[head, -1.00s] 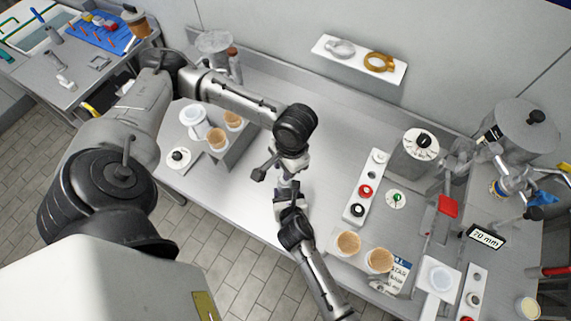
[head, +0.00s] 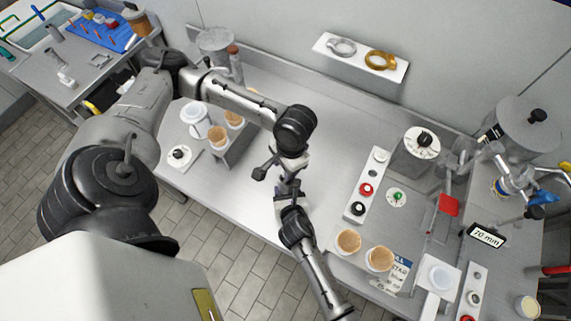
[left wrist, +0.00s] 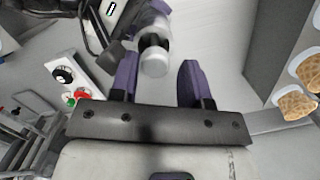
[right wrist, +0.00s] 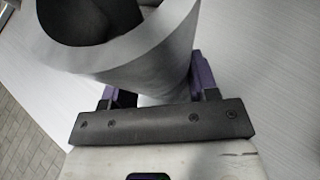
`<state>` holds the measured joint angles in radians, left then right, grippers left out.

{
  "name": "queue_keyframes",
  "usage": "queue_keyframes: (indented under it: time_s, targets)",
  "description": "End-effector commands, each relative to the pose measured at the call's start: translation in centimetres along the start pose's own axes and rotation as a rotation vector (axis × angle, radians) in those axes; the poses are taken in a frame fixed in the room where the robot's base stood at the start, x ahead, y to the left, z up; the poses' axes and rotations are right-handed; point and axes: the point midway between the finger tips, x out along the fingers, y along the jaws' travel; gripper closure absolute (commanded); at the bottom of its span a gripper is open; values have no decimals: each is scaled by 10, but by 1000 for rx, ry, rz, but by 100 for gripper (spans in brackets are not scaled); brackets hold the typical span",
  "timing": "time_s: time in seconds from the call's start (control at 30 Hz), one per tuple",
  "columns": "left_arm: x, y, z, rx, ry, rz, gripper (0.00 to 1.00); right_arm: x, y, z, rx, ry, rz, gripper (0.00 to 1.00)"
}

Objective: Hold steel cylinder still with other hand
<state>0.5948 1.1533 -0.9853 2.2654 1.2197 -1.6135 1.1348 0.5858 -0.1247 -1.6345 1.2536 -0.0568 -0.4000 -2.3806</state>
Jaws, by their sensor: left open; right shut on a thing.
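My right gripper (right wrist: 154,88) is shut on the steel cylinder (right wrist: 160,60), a smooth grey tube that fills the top of the right wrist view. In the left wrist view the pale cylinder (left wrist: 154,63) with a dark band shows between and just beyond the fingers of my left gripper (left wrist: 157,75). Those fingers are open, and the cylinder is nearer the left one; I cannot tell whether they touch. In the head view my left gripper (head: 287,162) is above my right gripper (head: 290,190), close together over the bench, and they mostly hide the cylinder.
The steel bench (head: 240,205) is clear around the grippers. A block with cones and a white cup (head: 195,120) stands to the left. A button strip (head: 366,188), two cones (head: 348,241) and a dial machine (head: 418,150) stand to the right. A wall shelf (head: 360,58) holds two rings.

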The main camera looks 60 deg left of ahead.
Motion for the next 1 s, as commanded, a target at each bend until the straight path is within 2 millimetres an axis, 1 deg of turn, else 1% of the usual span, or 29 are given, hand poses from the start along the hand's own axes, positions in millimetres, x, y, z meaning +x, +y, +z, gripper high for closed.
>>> queue_keyframes:
  time_s: [0.03, 0.5, 0.6, 0.7, 0.77, 1.0]
  targets:
    - [1, 7, 2, 13, -2, 20, 40, 1, 2, 0, -5, 2, 0, 68]
    - [1, 9, 3, 18, -5, 24, 44, 2, 3, 1, -8, 2, 0, 68]
    - [-2, 9, 3, 18, -3, 25, 45, 2, 3, 1, -8, 2, 0, 68]
    - [-13, 9, 2, 17, 1, 25, 45, 2, 3, 1, -8, 2, 0, 69]
    - [-22, 8, 2, 18, 3, 25, 40, 2, 3, 1, -7, 3, 1, 69]
    - [-68, 4, 1, 11, 4, 14, 40, 1, 2, 1, -5, 1, 1, 69]
